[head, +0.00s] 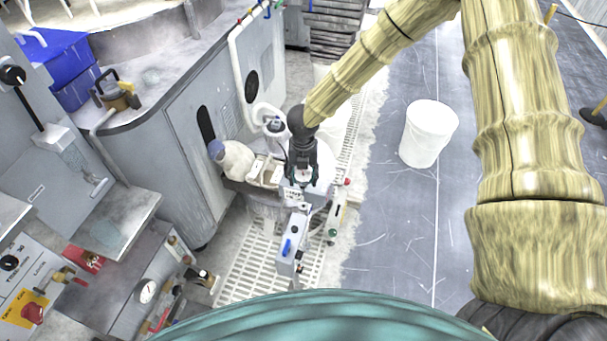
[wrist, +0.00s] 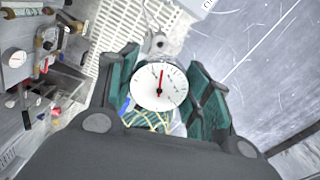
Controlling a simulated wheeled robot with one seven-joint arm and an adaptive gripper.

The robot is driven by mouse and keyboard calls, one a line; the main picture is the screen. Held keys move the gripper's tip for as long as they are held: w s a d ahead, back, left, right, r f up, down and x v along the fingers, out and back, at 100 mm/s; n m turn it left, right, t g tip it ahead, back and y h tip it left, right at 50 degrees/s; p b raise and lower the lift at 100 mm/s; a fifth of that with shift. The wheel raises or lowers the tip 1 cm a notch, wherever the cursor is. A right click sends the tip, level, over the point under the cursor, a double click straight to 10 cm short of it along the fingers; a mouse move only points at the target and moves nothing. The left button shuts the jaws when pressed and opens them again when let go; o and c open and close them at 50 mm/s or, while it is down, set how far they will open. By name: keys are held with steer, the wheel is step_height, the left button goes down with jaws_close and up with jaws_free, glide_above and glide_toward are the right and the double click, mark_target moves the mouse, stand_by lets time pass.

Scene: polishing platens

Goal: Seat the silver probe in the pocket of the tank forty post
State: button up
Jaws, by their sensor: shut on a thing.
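My gripper (wrist: 160,88) is shut on a round white dial with a red needle (wrist: 159,86), which appears to be the head of the silver probe. The dial faces the wrist camera and hides any stem. In the head view my gripper (head: 302,176) is pointing down, with the pale dial showing between its fingers. A grey bracket with a round hole (wrist: 157,43) lies just beyond the dial in the wrist view. In the head view a pale grey post fitting (head: 295,222) stands just below my gripper. I cannot read a tank number, and I cannot tell whether probe and pocket touch.
A pale box with a blue handle (head: 291,246) is close below my gripper. White grating (head: 255,262) covers the floor there. A white bucket (head: 428,133) stands on the clear grey floor at right.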

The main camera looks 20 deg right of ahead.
mark_target(303, 195)
steer(key=shift+f+b, duration=1.35)
steer(key=shift+f, duration=1.45)
steer(key=shift+f+b, duration=1.1)
steer(key=shift+f, duration=1.95)
stand_by(0.7)
steer(key=o, duration=1.1)
step_height(303, 195, up, 12)
steer(key=shift+r, duration=0.1)
